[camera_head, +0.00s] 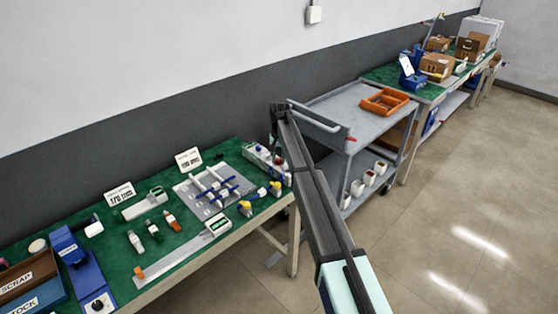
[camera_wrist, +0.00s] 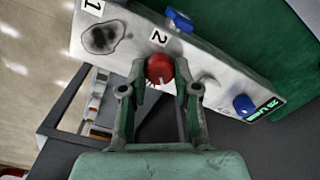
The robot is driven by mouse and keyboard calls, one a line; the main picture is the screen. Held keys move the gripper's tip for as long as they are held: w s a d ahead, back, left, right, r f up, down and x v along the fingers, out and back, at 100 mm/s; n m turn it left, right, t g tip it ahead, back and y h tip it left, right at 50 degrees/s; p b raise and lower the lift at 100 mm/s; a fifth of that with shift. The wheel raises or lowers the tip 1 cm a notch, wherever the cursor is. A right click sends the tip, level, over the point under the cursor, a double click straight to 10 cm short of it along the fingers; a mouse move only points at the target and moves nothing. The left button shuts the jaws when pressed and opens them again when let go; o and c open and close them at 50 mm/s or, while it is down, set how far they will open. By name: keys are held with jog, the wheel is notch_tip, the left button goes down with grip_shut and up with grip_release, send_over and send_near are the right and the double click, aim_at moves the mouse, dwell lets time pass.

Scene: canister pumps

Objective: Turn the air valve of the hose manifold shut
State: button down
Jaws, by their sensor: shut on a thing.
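The hose manifold (camera_head: 263,160) is a pale box with knobs at the back right end of the green bench, partly covered by my arm. In the wrist view its grey panel (camera_wrist: 134,58) runs diagonally across the top, with labels 1 and 2. A round red knob (camera_wrist: 160,67) with a white mark sits below label 2. My gripper (camera_wrist: 160,89) has its two fingers on either side of this knob and is shut on it. A blue lever (camera_wrist: 180,20) stands at the panel's upper edge. A blue knob (camera_wrist: 244,104) sits by a small green display. My gripper is hidden in the head view.
A plate with blue-handled crossed pipes (camera_head: 215,188) lies left of the manifold. Yellow-ended fittings (camera_head: 260,194) lie in front of it. A grey cart (camera_head: 335,110) with an orange tray (camera_head: 384,101) stands to the right. The wall is close behind the bench.

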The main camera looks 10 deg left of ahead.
aim_at(279, 159)
jog(key=n+b, duration=0.1)
jog(key=n, duration=0.4)
jog(key=shift+f+n, duration=0.1)
jog(key=shift+n, duration=0.2)
jog(key=shift+n+b, duration=0.3)
jog(key=shift+n, duration=2)
jog(key=c, duration=0.8)
grip_release()
jog(key=shift+a, duration=0.1)
jog(key=shift+c, duration=0.2)
notch_tip(279, 159, up, 12)
